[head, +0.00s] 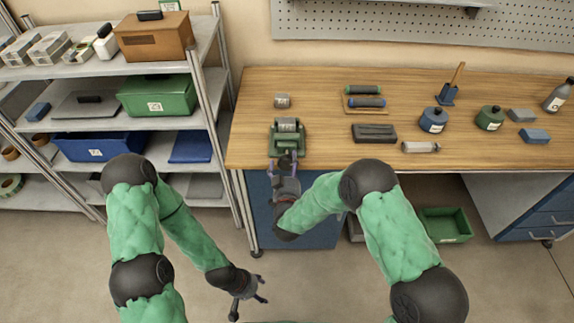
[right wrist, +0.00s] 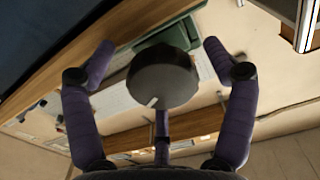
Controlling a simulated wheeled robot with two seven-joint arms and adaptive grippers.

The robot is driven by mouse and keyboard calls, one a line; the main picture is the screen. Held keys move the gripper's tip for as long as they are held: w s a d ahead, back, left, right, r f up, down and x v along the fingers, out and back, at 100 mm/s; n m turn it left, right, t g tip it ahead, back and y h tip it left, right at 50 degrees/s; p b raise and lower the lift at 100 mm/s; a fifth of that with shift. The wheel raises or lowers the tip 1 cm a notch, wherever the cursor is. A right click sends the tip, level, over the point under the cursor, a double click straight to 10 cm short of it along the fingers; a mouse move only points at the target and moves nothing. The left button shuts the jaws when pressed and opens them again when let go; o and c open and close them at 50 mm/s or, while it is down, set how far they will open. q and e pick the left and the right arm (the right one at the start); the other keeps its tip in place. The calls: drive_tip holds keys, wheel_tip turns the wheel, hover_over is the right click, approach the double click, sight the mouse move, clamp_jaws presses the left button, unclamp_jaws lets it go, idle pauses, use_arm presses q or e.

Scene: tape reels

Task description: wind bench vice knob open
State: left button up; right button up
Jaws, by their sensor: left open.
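The bench vice (head: 288,138) is green with grey jaws and sits at the front left edge of the wooden bench. Its knob (right wrist: 163,78) is dark, round and has a pale mark near its rim in the right wrist view. My right gripper (head: 284,163) is at the vice's front in the head view. In the right wrist view its purple fingers (right wrist: 160,60) are spread on both sides of the knob, with a visible gap on each side. My left gripper (head: 251,295) is open and empty, low over the floor. My right gripper hides the knob in the head view.
The bench top (head: 330,140) also holds a small grey block (head: 282,100) behind the vice, a dark block (head: 374,133) to its right, and bottles farther right. Shelves (head: 150,70) stand at the left. Blue drawers are below the bench.

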drive_tip(key=c, duration=1.1)
drive_tip(key=shift+o, duration=0.2)
drive_tip(key=shift+s+f, duration=0.1)
